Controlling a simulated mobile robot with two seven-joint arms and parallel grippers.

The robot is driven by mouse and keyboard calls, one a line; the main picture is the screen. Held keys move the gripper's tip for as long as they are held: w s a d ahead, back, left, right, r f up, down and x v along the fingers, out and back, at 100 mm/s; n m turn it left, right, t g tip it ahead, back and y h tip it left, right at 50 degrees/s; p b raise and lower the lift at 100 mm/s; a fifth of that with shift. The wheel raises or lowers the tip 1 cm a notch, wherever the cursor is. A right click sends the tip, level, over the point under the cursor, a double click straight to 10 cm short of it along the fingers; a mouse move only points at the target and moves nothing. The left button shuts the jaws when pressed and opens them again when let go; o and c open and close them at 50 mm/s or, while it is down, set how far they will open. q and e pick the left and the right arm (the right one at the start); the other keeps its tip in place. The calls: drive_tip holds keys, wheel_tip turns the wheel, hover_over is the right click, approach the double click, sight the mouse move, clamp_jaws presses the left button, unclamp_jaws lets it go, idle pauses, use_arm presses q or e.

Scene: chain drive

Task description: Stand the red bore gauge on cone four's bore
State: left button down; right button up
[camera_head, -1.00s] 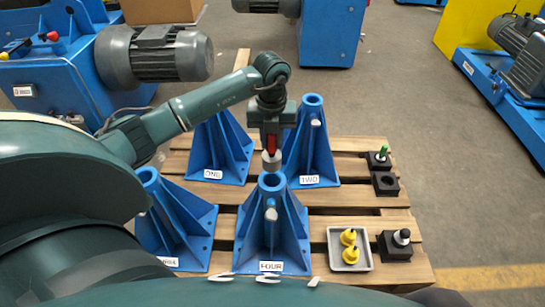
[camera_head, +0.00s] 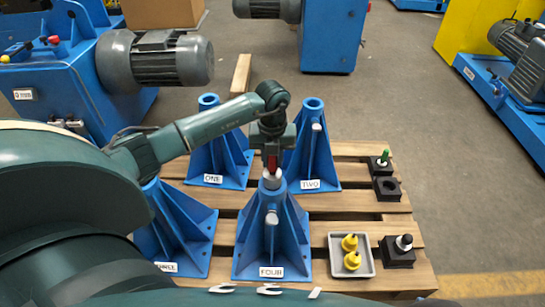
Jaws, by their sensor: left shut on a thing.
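My left gripper (camera_head: 272,158) comes down over cone four (camera_head: 258,245), the blue ribbed stand labelled FOUR at the front middle. It is shut on the red bore gauge (camera_head: 271,181), which is upright, with a red upper part between the fingers and a pale metal lower part. The gauge's lower end is at the top of cone four's bore. I cannot tell how far it is inside, as the rim is partly hidden. My right gripper is not in view.
Cones ONE (camera_head: 205,165) and TWO (camera_head: 313,160) stand behind, and cone three (camera_head: 180,235) stands at left, partly covered by my arm. A grey tray (camera_head: 336,267) with yellow pieces and several black blocks (camera_head: 386,188) are at right on the wooden pallet (camera_head: 365,218).

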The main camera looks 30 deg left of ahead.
use_arm(q)
drive_tip(key=shift+f, duration=0.15)
drive_tip(key=c, duration=1.2)
unclamp_jaws()
drive_tip(key=shift+f, duration=0.1)
drive_tip(key=shift+o, duration=0.2)
